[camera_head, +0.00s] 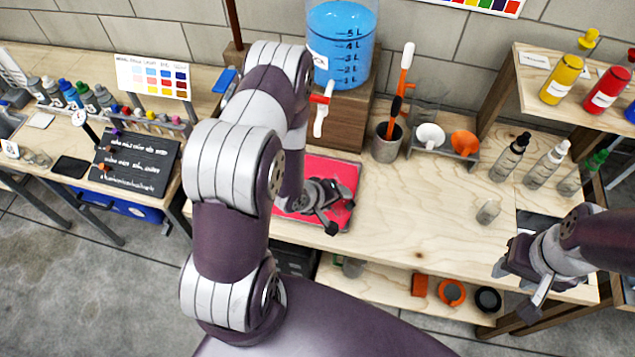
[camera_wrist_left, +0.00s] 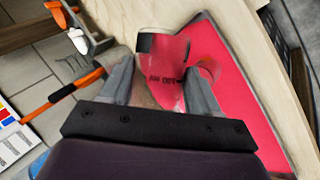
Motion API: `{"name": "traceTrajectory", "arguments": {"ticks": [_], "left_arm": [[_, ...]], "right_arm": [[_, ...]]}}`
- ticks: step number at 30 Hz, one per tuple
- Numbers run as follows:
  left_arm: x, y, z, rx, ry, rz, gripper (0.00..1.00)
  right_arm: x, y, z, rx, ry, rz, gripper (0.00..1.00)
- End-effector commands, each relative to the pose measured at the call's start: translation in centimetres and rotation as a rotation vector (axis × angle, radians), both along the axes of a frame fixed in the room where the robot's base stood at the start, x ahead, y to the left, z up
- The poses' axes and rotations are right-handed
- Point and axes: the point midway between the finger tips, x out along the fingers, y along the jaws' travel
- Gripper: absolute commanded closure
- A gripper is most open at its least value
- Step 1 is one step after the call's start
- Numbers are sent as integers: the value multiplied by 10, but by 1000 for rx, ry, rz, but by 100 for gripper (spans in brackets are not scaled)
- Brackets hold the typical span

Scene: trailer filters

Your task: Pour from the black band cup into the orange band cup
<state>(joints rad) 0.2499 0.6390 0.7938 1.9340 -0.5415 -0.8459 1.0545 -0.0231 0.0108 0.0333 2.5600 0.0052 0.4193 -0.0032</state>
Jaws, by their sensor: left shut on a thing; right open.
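The black band cup (camera_wrist_left: 165,72) is between the fingers of my left gripper (camera_wrist_left: 160,85) in the left wrist view, tilted there, with its black band near one end. It is clear, and I cannot tell contents from the red mat behind. In the head view my left gripper (camera_head: 337,214) is over the red mat (camera_head: 341,170), and the cup is not distinguishable. A faint orange-edged round shape (camera_wrist_left: 209,68) beside the cup may be the orange band cup. My right gripper (camera_head: 520,277) is open and empty at the table's right front.
A blue liquid tank (camera_head: 341,45) with a red tap (camera_head: 322,98) stands on a wooden block behind the mat. A small clear cup (camera_head: 488,212) and several bottles (camera_head: 510,157) stand at the right. A tool holder (camera_head: 387,142) is at the back. The table's middle is clear.

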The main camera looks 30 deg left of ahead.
Motion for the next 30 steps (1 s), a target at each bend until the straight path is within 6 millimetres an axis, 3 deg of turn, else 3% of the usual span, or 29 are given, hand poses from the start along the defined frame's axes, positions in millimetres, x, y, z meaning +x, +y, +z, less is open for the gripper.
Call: {"name": "traceTrajectory", "arguments": {"ticks": [30], "left_arm": [[1, 1, 4, -56, 23, 1, 78]], "right_arm": [[0, 0, 7, 0, 0, 0, 57]]}}
